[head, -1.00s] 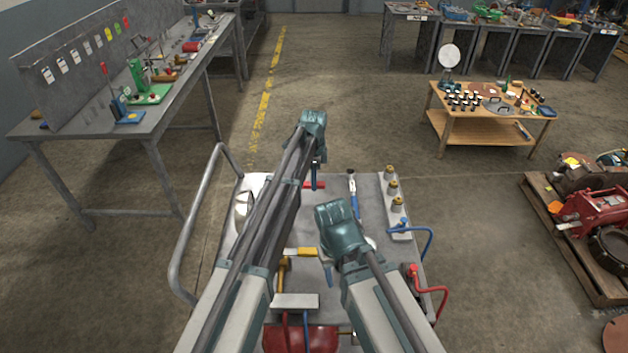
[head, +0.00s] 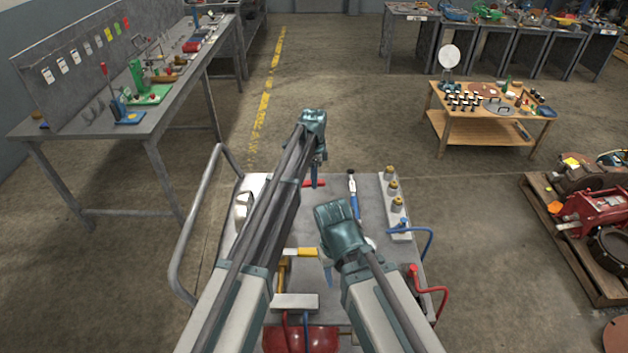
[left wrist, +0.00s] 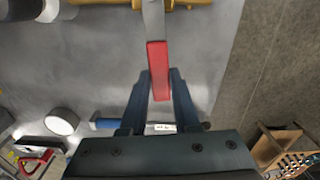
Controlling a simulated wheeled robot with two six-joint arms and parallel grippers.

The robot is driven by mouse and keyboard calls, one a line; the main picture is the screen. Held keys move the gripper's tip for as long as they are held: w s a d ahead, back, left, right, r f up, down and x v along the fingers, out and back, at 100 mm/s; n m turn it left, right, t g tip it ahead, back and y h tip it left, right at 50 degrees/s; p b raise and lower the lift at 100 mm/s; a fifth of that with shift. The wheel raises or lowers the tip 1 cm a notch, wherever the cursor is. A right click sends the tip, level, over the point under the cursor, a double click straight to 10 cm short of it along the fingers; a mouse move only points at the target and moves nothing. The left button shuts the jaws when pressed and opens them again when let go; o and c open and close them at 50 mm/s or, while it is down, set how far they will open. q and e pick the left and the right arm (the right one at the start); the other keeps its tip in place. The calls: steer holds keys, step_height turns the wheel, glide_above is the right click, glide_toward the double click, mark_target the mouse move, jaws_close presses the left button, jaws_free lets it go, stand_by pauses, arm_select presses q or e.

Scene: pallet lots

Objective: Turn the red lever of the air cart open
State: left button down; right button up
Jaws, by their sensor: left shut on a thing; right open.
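The red lever (left wrist: 158,62) stands between the two fingers of my left gripper (left wrist: 160,78) in the left wrist view, and the gripper is shut on it. Its metal stem runs up to a brass valve (left wrist: 178,4) at the top edge. In the head view the left gripper (head: 315,186) points down at the far part of the air cart (head: 335,210), and a bit of the red lever (head: 320,183) shows beside its fingers. My right gripper (head: 330,286) is open and empty above the cart's near part. My left arm hides part of the cart's left side.
A blue-handled tool (head: 354,200) lies right of the left gripper. Several brass fittings (head: 393,187) line the right edge. A red hose (head: 443,300) and a blue hose (head: 430,240) hang off the right side.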

arm_select(q)
steer(key=w+n, duration=0.2)
steer(key=shift+w+a+n, duration=0.15)
steer(key=shift+a+n, duration=0.1)
steer(key=shift+n, duration=0.15)
steer(key=w+n, duration=0.1)
steer(key=a+n, duration=0.1)
steer(key=shift+w+n, duration=0.3)
steer(key=shift+w, duration=0.1)
steer(key=w+a+n, duration=0.1)
steer(key=n, duration=0.1)
steer(key=w+a+n, duration=0.1)
steer(key=n, duration=0.1)
steer(key=shift+w+a+n, duration=0.15)
steer(key=shift+w+n, duration=0.05)
steer(key=shift+n, duration=0.1)
steer(key=a+n, duration=0.1)
steer(key=w+a+n, duration=0.1)
steer(key=n, duration=0.1)
steer(key=shift+a, duration=0.25)
steer(key=shift+w+a+n, duration=0.2)
steer(key=shift+a+n, duration=1.05)
steer(key=shift+n, duration=0.65)
steer(key=c, duration=0.6)
jaws_free()
steer(key=shift+a, duration=0.1)
steer(key=shift+c, duration=0.2)
